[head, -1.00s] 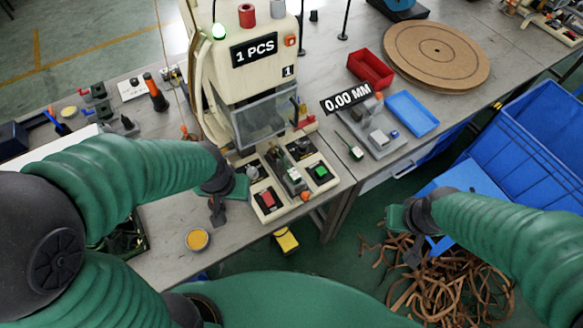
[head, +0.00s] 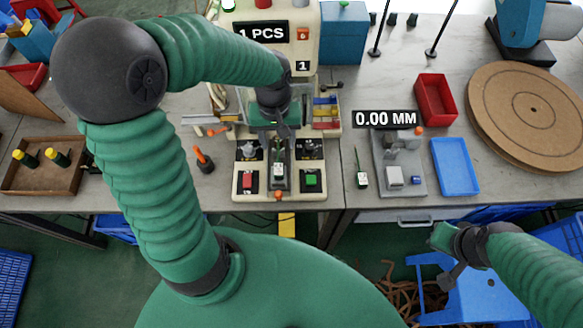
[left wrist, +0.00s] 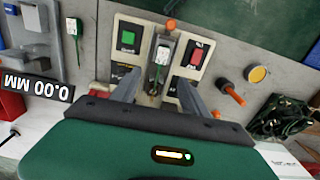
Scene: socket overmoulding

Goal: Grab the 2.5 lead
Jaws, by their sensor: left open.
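A small white-and-green plug lead (head: 278,150) stands in the middle slot of the machine's front fixture; it also shows in the left wrist view (left wrist: 162,54). A similar lead (head: 362,179) lies on the bench beside the gauge, and also shows in the left wrist view (left wrist: 73,28). I cannot read which one is the 2.5 lead. My left gripper (head: 284,132) hangs over the back of the fixture, open. In the left wrist view its fingers (left wrist: 160,92) point towards the fixture lead, with nothing between them. My right gripper (head: 447,280) is low at the right, away from both leads.
The moulding machine (head: 262,55) rises behind the fixture, with red (head: 248,181) and green (head: 312,180) buttons in front. The gauge block (head: 410,150), a blue tray (head: 455,165) and a red bin (head: 436,100) stand to the right. An orange-handled tool (head: 202,158) is left.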

